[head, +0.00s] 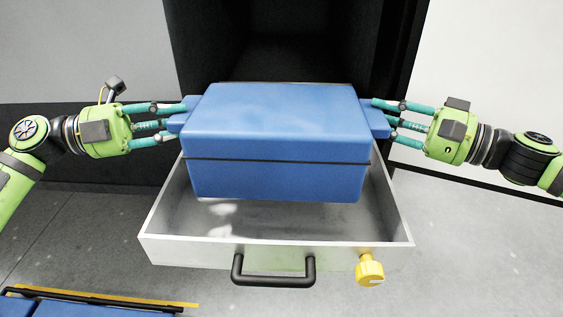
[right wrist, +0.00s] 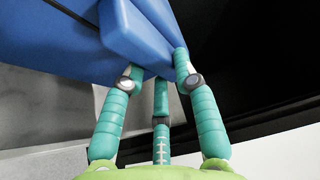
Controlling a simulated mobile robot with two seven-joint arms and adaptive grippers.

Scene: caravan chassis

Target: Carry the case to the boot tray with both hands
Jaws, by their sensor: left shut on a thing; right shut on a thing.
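A blue case (head: 275,140) with a dark seam around it is held level between my two grippers, over the pale boot tray (head: 200,250). The tray is pulled out and has a black handle at its front. My left gripper (head: 180,121) is shut on the block at the case's left end. My right gripper (head: 380,118) is shut on the block at its right end. In the right wrist view the teal fingers close around the blue end block (right wrist: 140,35). The case hides the tray's back part, and I cannot tell whether its underside touches the tray.
A black handle (head: 273,281) and a yellow knob (head: 370,270) stick out from the tray's front. A dark opening (head: 290,45) lies behind the case. A blue object with a black and yellow edge (head: 95,300) sits at the lower left. Grey floor is clear at the right.

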